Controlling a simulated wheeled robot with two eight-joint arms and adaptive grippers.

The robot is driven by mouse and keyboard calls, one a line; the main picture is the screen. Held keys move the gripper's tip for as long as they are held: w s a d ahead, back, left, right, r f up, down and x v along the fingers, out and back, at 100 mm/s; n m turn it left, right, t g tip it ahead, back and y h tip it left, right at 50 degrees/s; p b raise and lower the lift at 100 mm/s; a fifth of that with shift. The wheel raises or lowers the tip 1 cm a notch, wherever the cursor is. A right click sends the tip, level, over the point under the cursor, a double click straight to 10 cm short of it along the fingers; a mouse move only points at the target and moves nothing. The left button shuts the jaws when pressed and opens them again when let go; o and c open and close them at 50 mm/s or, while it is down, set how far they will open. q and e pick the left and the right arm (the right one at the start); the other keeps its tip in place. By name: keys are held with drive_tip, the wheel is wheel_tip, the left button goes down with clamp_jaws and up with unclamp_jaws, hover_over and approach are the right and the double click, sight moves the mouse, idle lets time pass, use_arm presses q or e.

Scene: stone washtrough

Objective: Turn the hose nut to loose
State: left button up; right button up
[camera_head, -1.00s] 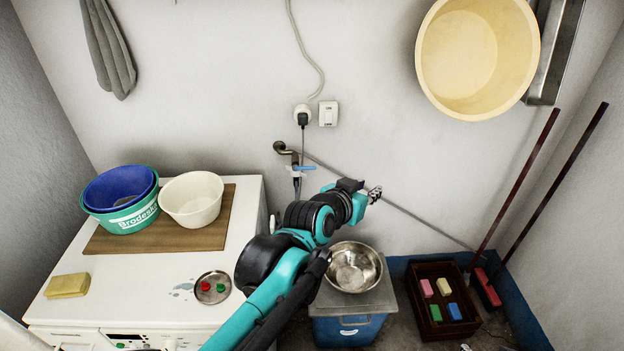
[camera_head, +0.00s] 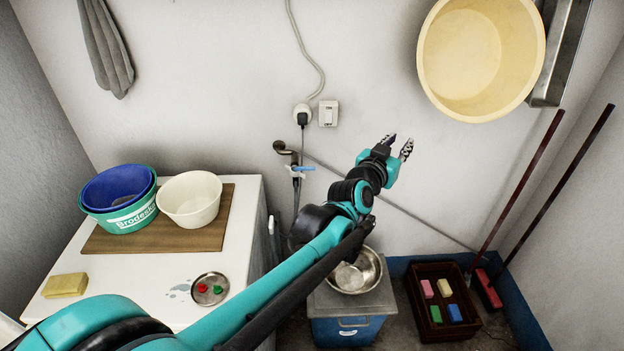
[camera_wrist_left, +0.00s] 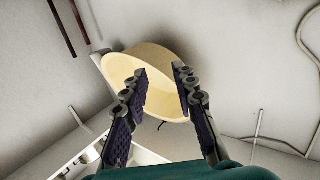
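My right gripper is out of view.
A washing machine (camera_head: 105,275) with basins (camera_head: 189,198) and a metal dish (camera_head: 210,305) stands left. Below my arm is a metal bowl (camera_head: 340,284) on a blue-sided stand (camera_head: 350,331). A large yellow tub (camera_head: 480,55) hangs upper right. The wall between is clear.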

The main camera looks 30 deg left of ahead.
use_arm(q)
drive_tip(key=w+a+r+n+t+y, duration=0.2)
drive_tip(key=w+a+r+y, duration=0.1)
drive_tip(key=w, duration=0.5)
drive_tip(key=w+a+f+n+y, duration=0.3)
drive_tip(key=w+a+n+y, duration=0.3)
drive_tip(key=a+y, duration=0.3)
drive_tip(key=s+a+f+n+g+y, duration=0.25)
drive_tip(key=f+g, duration=0.25)
drive_tip(key=f, duration=0.5)
drive_tip(key=s+a+f+n+g+y, duration=0.2)
drive_tip(key=a+f+n+g, duration=0.15)
drive_tip(key=f+g, duration=0.45)
drive_tip(key=s+a+f+n+g+y, duration=0.2)
drive_tip(key=a+f+n+g+y, duration=0.15)
drive_tip(key=f, duration=0.85)
drive_tip(key=w+a+h+b, duration=0.1)
drive_tip(key=a, duration=0.7)
drive_tip(key=shift+w+r+m, duration=0.2)
drive_tip(key=shift+r+m, duration=0.05)
drive_tip(key=shift+m, duration=0.1)
drive_tip(key=shift+a+t, duration=0.1)
drive_tip(key=shift+t, duration=0.15)
clamp_jaws()
